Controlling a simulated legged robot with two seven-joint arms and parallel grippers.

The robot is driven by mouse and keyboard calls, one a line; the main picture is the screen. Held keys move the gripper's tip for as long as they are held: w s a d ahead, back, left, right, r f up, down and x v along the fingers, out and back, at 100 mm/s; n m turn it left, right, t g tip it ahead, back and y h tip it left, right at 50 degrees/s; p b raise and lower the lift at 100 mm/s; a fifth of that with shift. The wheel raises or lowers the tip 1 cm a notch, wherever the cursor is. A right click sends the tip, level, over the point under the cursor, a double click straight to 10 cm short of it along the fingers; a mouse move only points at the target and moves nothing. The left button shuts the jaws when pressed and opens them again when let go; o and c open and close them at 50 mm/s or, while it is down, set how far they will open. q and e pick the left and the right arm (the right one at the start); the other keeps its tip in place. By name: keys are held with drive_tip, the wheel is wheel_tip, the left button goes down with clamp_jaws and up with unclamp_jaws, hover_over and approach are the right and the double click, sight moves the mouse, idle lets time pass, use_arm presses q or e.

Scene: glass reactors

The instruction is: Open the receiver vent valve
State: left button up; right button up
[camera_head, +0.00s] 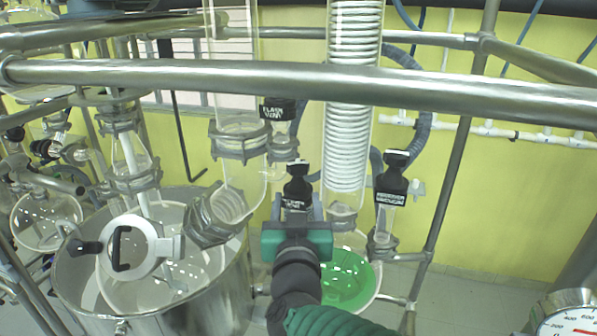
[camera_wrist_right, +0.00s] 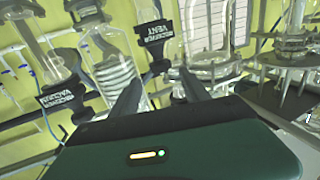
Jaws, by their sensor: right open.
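The receiver vent valve (camera_head: 297,187) is a black valve with a white-lettered label and a black knob on top. My right gripper (camera_head: 300,212), on a green body, points at this valve from the near side. Its two dark fingers are apart (camera_wrist_right: 160,88), with the valve just beyond and between their tips. I cannot tell whether they touch it. The body hides the valve's lower part. My left gripper is not in view.
A similar receiver vacuum valve (camera_head: 391,185) stands right of the vent valve. The flask vent valve (camera_head: 278,110) is behind it, up left. A thick steel rail (camera_head: 300,80) crosses above. A green-filled flask (camera_head: 348,280) sits below. A metal bath (camera_head: 215,300) stands left.

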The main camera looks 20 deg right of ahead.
sight(296, 175)
drive_tip(key=x, duration=0.2)
drive_tip(key=p+x, duration=0.1)
drive_tip(key=x, duration=0.4)
drive_tip(key=shift+w+a+p, duration=0.3)
drive_tip(key=shift+p, duration=0.05)
drive_tip(key=w+d, duration=0.2)
drive_tip(key=w, duration=0.1)
drive_tip(key=shift+w+d+p, duration=0.1)
drive_tip(key=shift+d+p, duration=0.05)
drive_tip(key=shift+p, duration=0.25)
drive_tip(key=shift+d+f, duration=0.1)
drive_tip(key=shift+d, duration=0.1)
drive_tip(key=shift+a, duration=0.3)
drive_tip(key=shift+c, duration=0.7)
drive_tip(key=shift+a, duration=0.25)
drive_tip(key=c, duration=0.5)
drive_tip(key=shift+d, duration=0.25)
drive_tip(key=c, duration=0.4)
